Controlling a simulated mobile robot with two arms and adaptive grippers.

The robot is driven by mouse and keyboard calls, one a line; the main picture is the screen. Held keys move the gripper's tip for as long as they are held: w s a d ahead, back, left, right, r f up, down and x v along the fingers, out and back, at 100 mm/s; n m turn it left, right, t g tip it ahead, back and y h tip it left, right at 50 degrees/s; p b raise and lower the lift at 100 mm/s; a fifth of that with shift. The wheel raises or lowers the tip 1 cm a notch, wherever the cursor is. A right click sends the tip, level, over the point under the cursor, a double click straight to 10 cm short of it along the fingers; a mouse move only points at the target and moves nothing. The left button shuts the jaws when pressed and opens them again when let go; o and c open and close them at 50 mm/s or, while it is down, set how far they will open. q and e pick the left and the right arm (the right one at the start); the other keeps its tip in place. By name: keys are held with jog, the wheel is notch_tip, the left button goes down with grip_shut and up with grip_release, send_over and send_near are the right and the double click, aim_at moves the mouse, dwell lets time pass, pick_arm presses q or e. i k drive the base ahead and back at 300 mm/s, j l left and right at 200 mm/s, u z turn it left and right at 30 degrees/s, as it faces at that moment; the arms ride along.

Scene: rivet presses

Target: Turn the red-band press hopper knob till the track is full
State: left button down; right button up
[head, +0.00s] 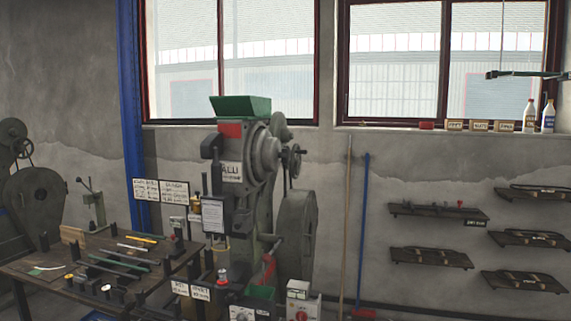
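A grey-green press (262,165) stands in the middle of the head view, with a red band (230,130) near its top. A green hopper (241,107) sits on top of it. A dark handwheel-like knob (296,160) is on the right side of the press head; I cannot tell whether it is the hopper knob. The track and how full it is cannot be made out at this distance. Neither of my grippers shows in this view.
A workbench (35,268) with tools and strips stands at the left front. Control boxes (299,300) stand below the press. A wooden pole (347,220) and a blue pole (363,220) lean on the wall. Wall shelves (430,258) are at the right.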

aim_at(284, 155)
jog(key=i+l, duration=0.1)
jog(key=i, duration=0.45)
jog(key=i+l+u, duration=0.1)
jog(key=i, duration=0.45)
